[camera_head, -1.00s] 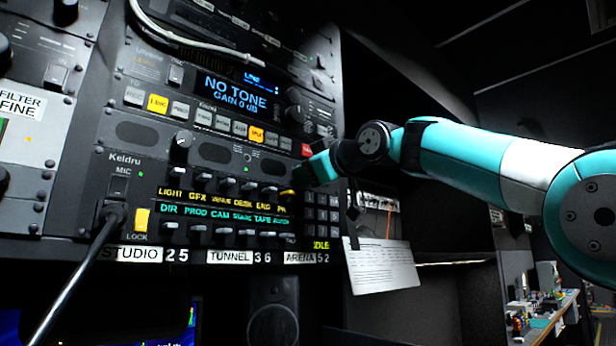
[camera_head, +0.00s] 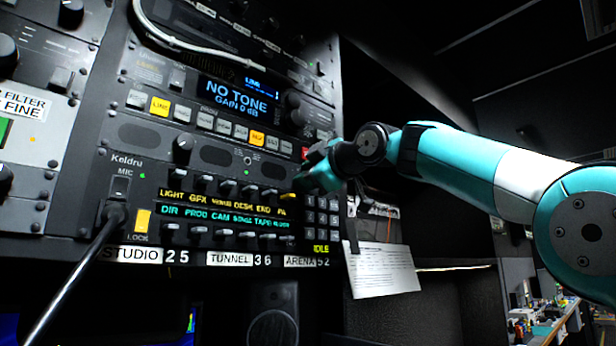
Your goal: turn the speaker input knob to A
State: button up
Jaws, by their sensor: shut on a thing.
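My gripper (camera_head: 306,176) is at the right end of the Keldru panel (camera_head: 150,222), just above the lever marked PA. Its fingers are against the panel face and shut on a small part there, which fits the speaker input knob. The fingers and wrist hide that knob, so its pointer and the letter A cannot be seen. Another dark round knob (camera_head: 183,146) with a pale mark stands free on the left of the same panel.
Rows of small levers and lit labels lie left of and below my gripper. A keypad (camera_head: 321,218) is close below it. A paper sheet (camera_head: 382,268) hangs at the rack's right edge. An open dark bay lies to the right.

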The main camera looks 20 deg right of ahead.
jog(key=o, duration=0.6)
jog(key=shift+o, duration=0.2)
jog(key=shift+s, duration=0.1)
jog(key=b+v, duration=0.3)
jog(key=v, duration=1.4)
jog(key=shift+d, duration=0.2)
